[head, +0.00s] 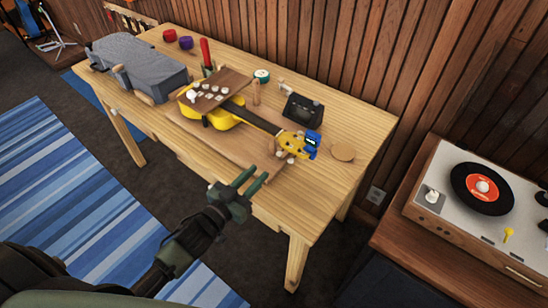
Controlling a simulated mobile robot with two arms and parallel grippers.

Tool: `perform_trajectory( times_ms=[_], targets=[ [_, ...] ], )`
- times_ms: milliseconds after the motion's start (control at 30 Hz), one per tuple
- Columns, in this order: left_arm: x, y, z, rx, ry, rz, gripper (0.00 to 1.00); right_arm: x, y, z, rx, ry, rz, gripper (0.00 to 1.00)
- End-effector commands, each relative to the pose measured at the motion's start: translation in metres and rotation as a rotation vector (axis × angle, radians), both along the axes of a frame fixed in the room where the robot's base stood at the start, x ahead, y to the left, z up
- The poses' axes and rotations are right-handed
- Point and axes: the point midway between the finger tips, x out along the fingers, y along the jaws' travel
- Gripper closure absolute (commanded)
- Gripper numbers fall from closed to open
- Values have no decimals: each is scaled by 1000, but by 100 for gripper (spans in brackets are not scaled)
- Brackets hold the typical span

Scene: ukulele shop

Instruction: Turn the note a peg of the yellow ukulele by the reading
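The yellow ukulele (238,114) lies on a wooden board (215,142) on the workbench. Its dark neck runs to the right. Its yellow headstock (293,143) carries light pegs and has a blue clip-on device (312,140), likely the tuner, at its end; any reading is too small to make out. I cannot tell which peg is the note a one. My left gripper (250,184) is open and empty, in front of the bench's near edge, below and left of the headstock and apart from it. My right gripper is not in view.
The wooden workbench (362,127) also holds a brown tray (232,84) over the ukulele's body, a grey case (135,64), a black box (303,109), a round wooden disc (343,151) and small jars. A record player (475,205) stands at right. Blue striped rug lies left.

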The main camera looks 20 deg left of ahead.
Motion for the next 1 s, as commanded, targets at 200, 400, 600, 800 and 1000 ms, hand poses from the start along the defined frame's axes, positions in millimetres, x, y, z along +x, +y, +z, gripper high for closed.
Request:
perform_trajectory(
  times_ms=[200,400,600,800,1000],
  targets=[
    [8,-6,6,-20,-48,-46,75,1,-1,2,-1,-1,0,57],
    [38,-17,7,-21,-49,-45,75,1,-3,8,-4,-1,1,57],
    [64,-27,6,-19,-47,-45,75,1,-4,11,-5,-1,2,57],
    [74,-30,5,-19,-45,-44,75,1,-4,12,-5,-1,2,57],
    [74,-30,5,-19,-45,-44,75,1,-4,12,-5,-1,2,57]
  ],
)
